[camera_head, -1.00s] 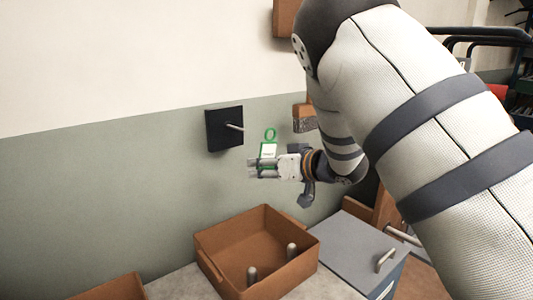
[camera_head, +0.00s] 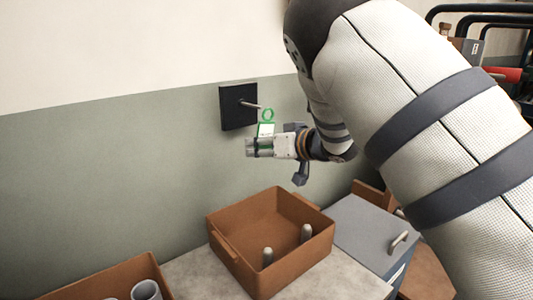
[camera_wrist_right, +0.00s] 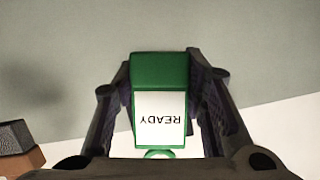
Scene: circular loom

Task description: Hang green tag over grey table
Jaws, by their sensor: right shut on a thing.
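The green tag (camera_head: 266,129) has a white label and a ring at its top. In the right wrist view the tag (camera_wrist_right: 160,115) shows the word READY, upside down. My right gripper (camera_head: 255,147) is shut on the tag's lower part, with the ring standing free above the fingers. A metal peg (camera_head: 254,105) sticks out of a black plate (camera_head: 234,115) on the wall. The ring appears close to the peg's tip; I cannot tell whether it is around it. The grey table (camera_head: 195,277) is below. My left gripper is out of view.
A brown box (camera_head: 250,262) with two grey pegs inside stands on the table below my gripper. Another brown box (camera_head: 88,284) is at the lower left. A grey cabinet (camera_head: 365,232) with a handle is at the right. The wall left of the plate is clear.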

